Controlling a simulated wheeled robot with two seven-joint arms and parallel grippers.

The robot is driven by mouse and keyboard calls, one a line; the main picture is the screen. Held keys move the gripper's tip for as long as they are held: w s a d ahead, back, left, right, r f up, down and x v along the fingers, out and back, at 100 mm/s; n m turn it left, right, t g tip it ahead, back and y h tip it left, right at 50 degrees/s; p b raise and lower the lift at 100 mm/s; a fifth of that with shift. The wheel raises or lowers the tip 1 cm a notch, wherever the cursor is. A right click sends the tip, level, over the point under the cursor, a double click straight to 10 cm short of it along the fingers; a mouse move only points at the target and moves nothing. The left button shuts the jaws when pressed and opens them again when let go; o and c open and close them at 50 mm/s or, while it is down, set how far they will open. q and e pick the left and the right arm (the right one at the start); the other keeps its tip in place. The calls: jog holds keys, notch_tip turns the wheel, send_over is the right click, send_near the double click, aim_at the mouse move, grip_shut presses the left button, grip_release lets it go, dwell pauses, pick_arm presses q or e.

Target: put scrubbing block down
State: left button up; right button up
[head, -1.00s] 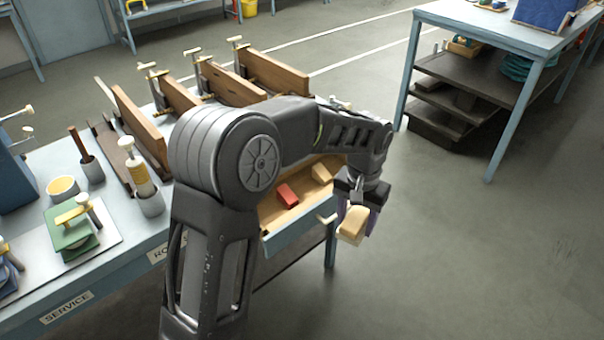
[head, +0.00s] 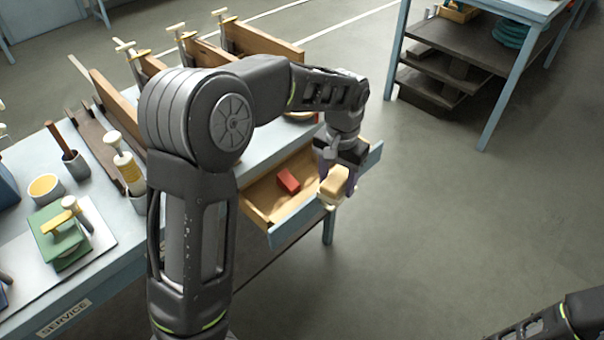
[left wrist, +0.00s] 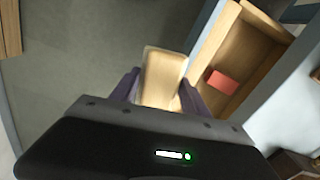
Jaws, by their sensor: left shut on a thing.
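The scrubbing block (head: 333,184), a pale wooden block, is held in my left gripper (head: 338,187). It is near the right front part of an open drawer (head: 292,221), and whether it is over the drawer or just outside it is hard to tell in the head view. In the left wrist view the block (left wrist: 163,77) sits between the two purple fingers of my left gripper (left wrist: 161,88), with the drawer (left wrist: 238,55) to its right and floor beneath. My right arm shows at the lower right of the head view, but its gripper is out of view.
A red block (head: 288,180) lies in the drawer; it also shows in the left wrist view (left wrist: 221,82). The bench holds wooden boards with clamps (head: 262,40), a yellow-rimmed cup (head: 45,187) and a green clamped piece (head: 60,237). Open floor lies right of the drawer.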

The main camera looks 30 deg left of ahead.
pick_arm(q)
jog(key=s+a+r+m+p, duration=0.1)
jog(key=a+r+m, duration=0.4)
jog(key=m, duration=0.5)
jog(key=s+a+r+m+p, duration=0.1)
jog(key=s+a+r+m, duration=0.3)
jog(key=a+m, duration=0.6)
jog(key=shift+a+r, duration=0.3)
jog(key=shift+r, duration=0.5)
notch_tip(320, 180, down, 14)
jog(key=p, duration=0.1)
jog(key=shift+r+p, duration=0.2)
jog(key=shift+p, duration=0.1)
notch_tip(320, 180, down, 4)
jog(key=shift+s+p, duration=0.1)
jog(key=shift+p, duration=0.2)
jog(key=shift+f, duration=0.25)
